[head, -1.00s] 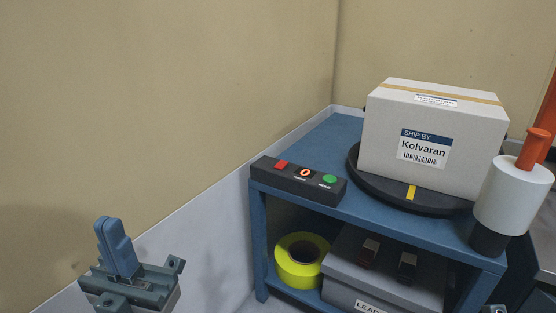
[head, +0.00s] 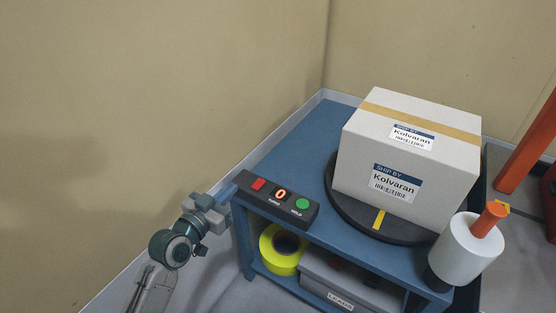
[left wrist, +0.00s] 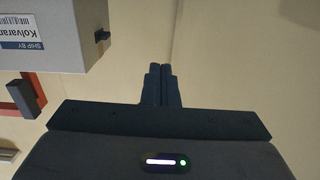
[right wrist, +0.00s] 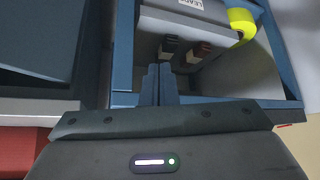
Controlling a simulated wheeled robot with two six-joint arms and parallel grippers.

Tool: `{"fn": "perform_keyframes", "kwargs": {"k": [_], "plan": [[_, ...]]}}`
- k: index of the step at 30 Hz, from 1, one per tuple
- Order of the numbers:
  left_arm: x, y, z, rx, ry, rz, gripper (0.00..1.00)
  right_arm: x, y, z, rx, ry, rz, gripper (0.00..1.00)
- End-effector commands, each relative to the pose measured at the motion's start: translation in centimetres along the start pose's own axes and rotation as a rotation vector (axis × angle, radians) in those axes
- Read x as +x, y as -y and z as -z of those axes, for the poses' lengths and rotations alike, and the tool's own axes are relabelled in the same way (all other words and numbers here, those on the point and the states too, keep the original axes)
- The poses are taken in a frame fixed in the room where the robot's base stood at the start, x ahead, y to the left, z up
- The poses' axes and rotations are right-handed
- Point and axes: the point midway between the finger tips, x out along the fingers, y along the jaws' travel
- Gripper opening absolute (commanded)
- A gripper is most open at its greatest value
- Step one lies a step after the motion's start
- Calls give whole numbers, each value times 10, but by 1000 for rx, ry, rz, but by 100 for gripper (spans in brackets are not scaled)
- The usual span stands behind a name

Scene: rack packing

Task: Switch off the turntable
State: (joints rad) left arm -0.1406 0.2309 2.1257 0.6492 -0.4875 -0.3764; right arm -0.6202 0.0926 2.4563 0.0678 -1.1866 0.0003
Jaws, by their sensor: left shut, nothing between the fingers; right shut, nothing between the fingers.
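The turntable (head: 346,212) is a dark round plate with a yellow mark on the blue bench top. A large carton (head: 400,160) labelled "SHIP BY Kolvaran" stands on it. The dark control box (head: 277,201) lies at the bench's front left corner, with a red button (head: 258,184), a display reading 0 (head: 281,194) and a green button (head: 303,204). My left gripper (head: 228,193) is shut and empty, at the left end of the control box by the red button; I cannot tell whether it touches. My right gripper (right wrist: 159,84) is shut and empty, facing the bench's lower shelf in the right wrist view.
A white roll with an orange handle (head: 466,246) stands at the bench's front right corner. Yellow tape (head: 270,256) and a grey box (head: 325,282) sit on the lower shelf. Walls close in at the left and behind. An orange post (head: 528,150) rises at the right.

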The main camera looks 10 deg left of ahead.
Motion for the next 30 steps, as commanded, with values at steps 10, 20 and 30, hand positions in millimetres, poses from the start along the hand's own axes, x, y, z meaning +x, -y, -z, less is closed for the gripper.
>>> {"fn": "perform_keyframes", "kwargs": {"k": [10,20,30], "plan": [[0,-2,-10,-6,71,-35,0,-9,1,-25,-1,122,5,0],[13,-2,-10,-7,67,-32,0,-9,1,-24,0,116,6,0],[83,-5,-14,-9,67,-34,0,-6,2,-24,2,103,11,0]]}}
